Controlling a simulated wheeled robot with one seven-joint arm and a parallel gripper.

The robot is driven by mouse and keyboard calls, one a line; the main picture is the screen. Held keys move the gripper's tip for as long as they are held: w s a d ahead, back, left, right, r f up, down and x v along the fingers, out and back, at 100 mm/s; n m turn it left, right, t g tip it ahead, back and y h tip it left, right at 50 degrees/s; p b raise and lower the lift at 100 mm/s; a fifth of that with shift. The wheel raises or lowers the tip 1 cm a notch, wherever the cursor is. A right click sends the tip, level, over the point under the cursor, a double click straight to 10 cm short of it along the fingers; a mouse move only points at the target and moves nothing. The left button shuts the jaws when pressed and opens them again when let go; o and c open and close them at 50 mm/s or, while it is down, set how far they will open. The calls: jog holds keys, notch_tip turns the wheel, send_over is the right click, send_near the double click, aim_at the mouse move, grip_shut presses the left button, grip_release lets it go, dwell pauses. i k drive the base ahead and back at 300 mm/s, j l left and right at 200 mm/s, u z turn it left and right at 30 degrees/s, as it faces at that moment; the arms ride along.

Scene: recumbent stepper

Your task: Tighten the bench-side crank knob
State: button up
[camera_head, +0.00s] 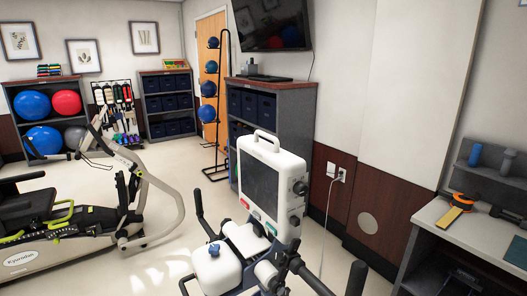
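A white upright unit with a grey screen (263,185) stands in the middle foreground, with round dark knobs (298,187) on its right side. In front of it is a white crank housing (217,268) with a blue knob (214,249) on top. Dark crank bars and grips reach out on both sides. The bench-side crank arm (312,278) runs to the lower right and ends near an upright black grip (356,278). I cannot make out for sure which part is the bench-side crank knob, or whether it is loose. My gripper is not in view.
A workbench (440,226) at the right holds an orange-and-black tool (453,208) and blue and grey cylinders. A recumbent stepper (70,235) stands at the left. A grey shelf (287,100) with dark bins is behind the screen unit. Open floor lies between stepper and crank unit.

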aim_at(278, 259)
jog(key=i+j, duration=0.15)
jog(key=j, duration=0.3)
jog(key=i+j, duration=0.1)
jog(key=j, duration=0.3)
jog(key=i+j+z, duration=0.1)
jog(key=j, duration=0.35)
jog(key=i+j, duration=0.15)
jog(key=j, duration=0.3)
jog(key=i+j, duration=0.1)
jog(key=j, duration=0.35)
jog(key=i+j, duration=0.15)
jog(key=j, duration=0.3)
jog(key=i+j+z, duration=0.1)
jog(key=j, duration=0.35)
jog(key=i+j, duration=0.1)
jog(key=j, duration=0.35)
